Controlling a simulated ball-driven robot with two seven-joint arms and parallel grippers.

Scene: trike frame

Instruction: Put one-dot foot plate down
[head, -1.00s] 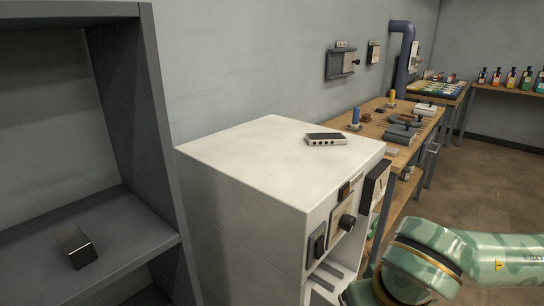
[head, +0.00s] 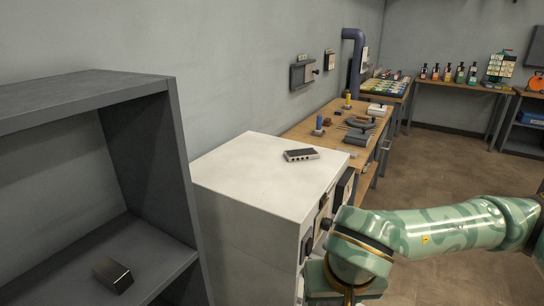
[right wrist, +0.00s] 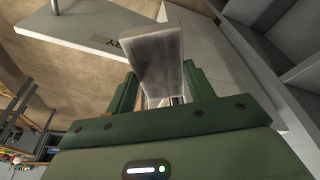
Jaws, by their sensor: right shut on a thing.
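A grey metal plate (right wrist: 158,48) stands between the green fingers of my right gripper (right wrist: 158,88) in the right wrist view. The gripper is shut on it. It looks like the foot plate, but no dot shows on the face in view. In the head view my right arm comes in from the right and its wrist hangs low in front of the white cabinet (head: 262,172). The right fingers and the plate are out of that view. My left gripper shows in neither view.
A small box with several pale dots (head: 302,155) lies on the cabinet top, which is otherwise clear. A dark block (head: 113,274) lies on a grey shelf (head: 160,262) at left. A wooden bench (head: 310,125) with tools stands behind. Open floor (head: 450,165) lies right.

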